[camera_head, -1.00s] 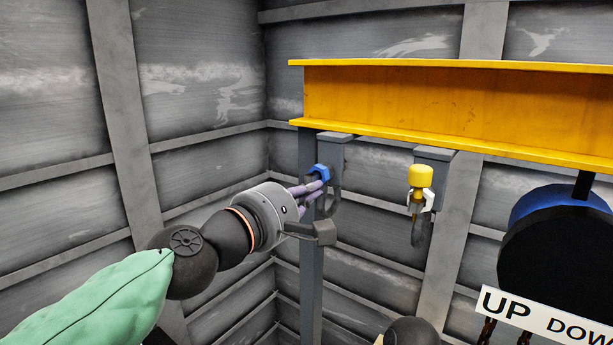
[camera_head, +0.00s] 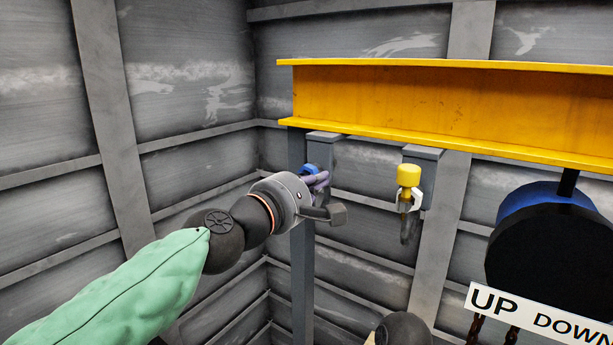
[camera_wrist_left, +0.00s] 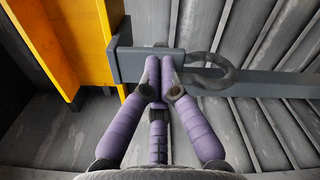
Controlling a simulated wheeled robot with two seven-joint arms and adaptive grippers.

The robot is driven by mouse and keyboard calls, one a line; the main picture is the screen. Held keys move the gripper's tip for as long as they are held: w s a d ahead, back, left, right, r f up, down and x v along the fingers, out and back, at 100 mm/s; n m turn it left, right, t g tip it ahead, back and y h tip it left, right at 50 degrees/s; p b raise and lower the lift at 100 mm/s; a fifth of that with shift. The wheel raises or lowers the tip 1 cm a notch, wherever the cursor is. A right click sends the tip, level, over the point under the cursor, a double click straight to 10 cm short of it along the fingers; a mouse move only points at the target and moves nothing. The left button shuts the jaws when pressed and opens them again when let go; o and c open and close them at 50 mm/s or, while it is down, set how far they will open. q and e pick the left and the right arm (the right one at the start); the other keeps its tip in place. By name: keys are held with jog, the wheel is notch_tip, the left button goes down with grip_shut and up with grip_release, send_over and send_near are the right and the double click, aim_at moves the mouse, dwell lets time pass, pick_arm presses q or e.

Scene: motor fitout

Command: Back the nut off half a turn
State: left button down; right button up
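The blue nut (camera_head: 309,170) is at the lower end of the left grey bracket (camera_head: 323,145) under the yellow beam. It is partly covered by the purple fingers of my left gripper (camera_head: 318,180), which are at the nut. In the left wrist view the fingertips (camera_wrist_left: 160,80) are drawn close together in front of the grey bracket (camera_wrist_left: 140,62). No blue shows there, so I cannot tell whether they are around the nut or only against it.
A yellow-topped piece with pale prongs (camera_head: 408,188) hangs at the second bracket (camera_head: 423,153). The yellow beam (camera_head: 440,105) runs above. A dark round hoist body (camera_head: 555,250) and an UP/DOWN sign (camera_head: 535,315) are at the right. A grey ring (camera_wrist_left: 218,72) is beside the fingertips.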

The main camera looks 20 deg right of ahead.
pick_arm(q)
jog(key=shift+w+a, duration=0.1)
dwell(0.3)
jog(key=shift+w+a+r+p, duration=0.2)
jog(key=shift+r+p, duration=0.3)
jog(key=shift+r, duration=0.15)
jog(key=shift+w+a+r+p, duration=0.25)
jog(key=shift+w+r+p, duration=0.2)
jog(key=shift+r, duration=0.1)
dwell(0.6)
jog(key=v, duration=0.6)
jog(key=shift+s+r, duration=0.2)
jog(key=shift+r, duration=0.15)
dwell(0.4)
jog(key=shift+d, duration=0.1)
